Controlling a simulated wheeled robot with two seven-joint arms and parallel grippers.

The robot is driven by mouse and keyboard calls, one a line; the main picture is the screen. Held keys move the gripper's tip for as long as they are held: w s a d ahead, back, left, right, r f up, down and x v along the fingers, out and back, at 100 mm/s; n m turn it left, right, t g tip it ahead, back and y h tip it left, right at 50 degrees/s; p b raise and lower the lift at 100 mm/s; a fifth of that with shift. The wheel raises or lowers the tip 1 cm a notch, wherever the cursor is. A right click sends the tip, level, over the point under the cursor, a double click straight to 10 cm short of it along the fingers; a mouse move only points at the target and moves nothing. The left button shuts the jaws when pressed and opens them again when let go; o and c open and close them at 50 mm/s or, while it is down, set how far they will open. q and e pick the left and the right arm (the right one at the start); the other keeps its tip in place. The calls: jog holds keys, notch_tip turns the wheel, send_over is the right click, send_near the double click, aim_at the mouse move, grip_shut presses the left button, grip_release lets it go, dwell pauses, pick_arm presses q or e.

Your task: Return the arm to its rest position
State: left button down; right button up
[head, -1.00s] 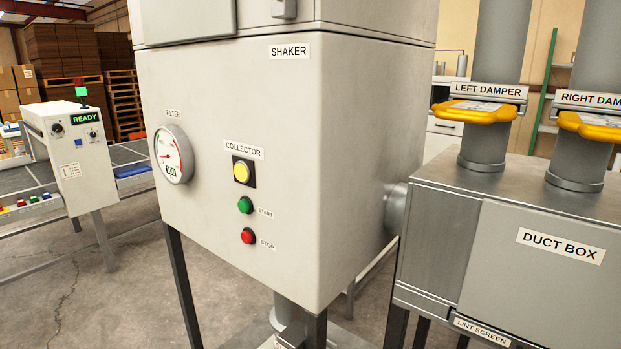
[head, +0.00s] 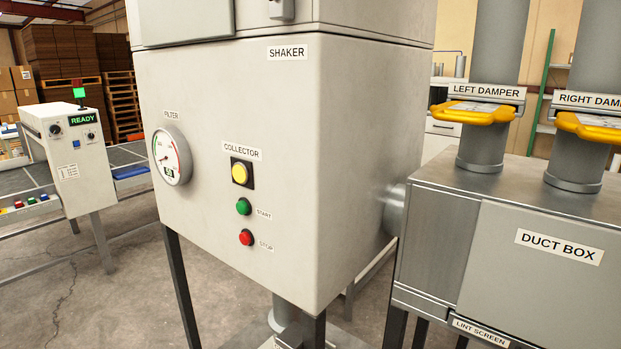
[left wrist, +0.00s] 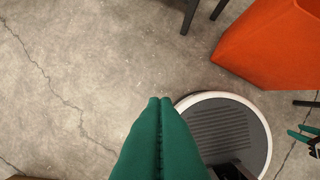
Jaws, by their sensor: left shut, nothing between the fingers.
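My left gripper (left wrist: 160,101) shows in the left wrist view, its two green fingers pressed together with nothing between them. It hangs over bare concrete floor, beside a round grey disc with a white rim that looks like part of my base. Neither arm shows in the head view. A small green two-pronged part at the right edge of the left wrist view looks like my right gripper (left wrist: 303,137); it is cut off, and its opening is unclear.
The shaker cabinet (head: 330,170) with filter gauge (head: 171,156) fills the middle. The duct box (head: 500,280) stands right, under yellow damper handles (head: 472,112). A console (head: 70,160) reads READY at left. An orange container (left wrist: 270,45) is near my left gripper.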

pick_arm(q)
notch_tip(320, 180, down, 13)
jog(key=s, duration=0.3)
jog(key=s+a+f+g, duration=0.2)
jog(key=s+a+f, duration=0.1)
jog(key=s+f, duration=1.3)
jog(key=shift+s+a+f, duration=0.15)
jog(key=shift+s+f, duration=0.05)
